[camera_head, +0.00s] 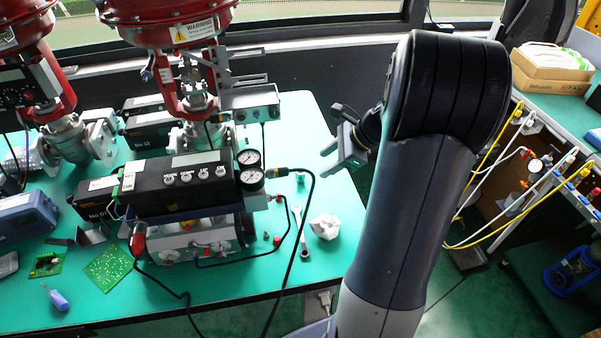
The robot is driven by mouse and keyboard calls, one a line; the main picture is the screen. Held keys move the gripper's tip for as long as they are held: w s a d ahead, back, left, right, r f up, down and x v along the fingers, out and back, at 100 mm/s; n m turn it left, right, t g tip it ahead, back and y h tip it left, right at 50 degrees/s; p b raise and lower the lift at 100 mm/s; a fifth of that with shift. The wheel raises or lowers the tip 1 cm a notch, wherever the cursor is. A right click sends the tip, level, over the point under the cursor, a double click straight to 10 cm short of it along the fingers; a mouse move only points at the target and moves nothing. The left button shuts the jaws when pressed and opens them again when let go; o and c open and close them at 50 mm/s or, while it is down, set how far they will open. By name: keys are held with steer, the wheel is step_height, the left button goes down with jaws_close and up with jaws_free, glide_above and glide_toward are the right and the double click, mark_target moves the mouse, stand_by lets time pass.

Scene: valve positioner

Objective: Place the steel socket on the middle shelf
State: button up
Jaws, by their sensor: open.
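My gripper (331,129) is open and empty, above the back right part of the green table (340,262). Its two fingers point left, and part of the wrist is hidden behind my arm. A small greyish cylinder (300,177) stands on the table below and left of the gripper, right of the pressure gauges; it may be the steel socket, but it is too small to be sure. A wrench (299,232) lies in front of it. I cannot make out a middle shelf in this view.
A valve positioner (185,178) with gauges, cables and red actuators fills the table's middle. A crumpled white cloth or paper (325,227) lies near the right edge. Circuit boards (108,268) and a screwdriver (55,297) lie front left. A bench with yellow hoses (487,170) stands at right.

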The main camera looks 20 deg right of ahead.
mark_target(302, 172)
steer(key=w+a+f+m, duration=0.1)
steer(key=f, duration=0.1)
steer(key=w+a+f+m, duration=0.1)
steer(key=w+f, duration=0.1)
steer(key=w+a+f+m+t+y, duration=0.1)
steer(key=w+a+f, duration=0.1)
steer(key=f, duration=0.1)
steer(key=shift+w+a, duration=0.1)
steer(key=shift+w, duration=0.15)
stand_by(0.4)
steer(key=shift+c, duration=0.6)
jaws_close()
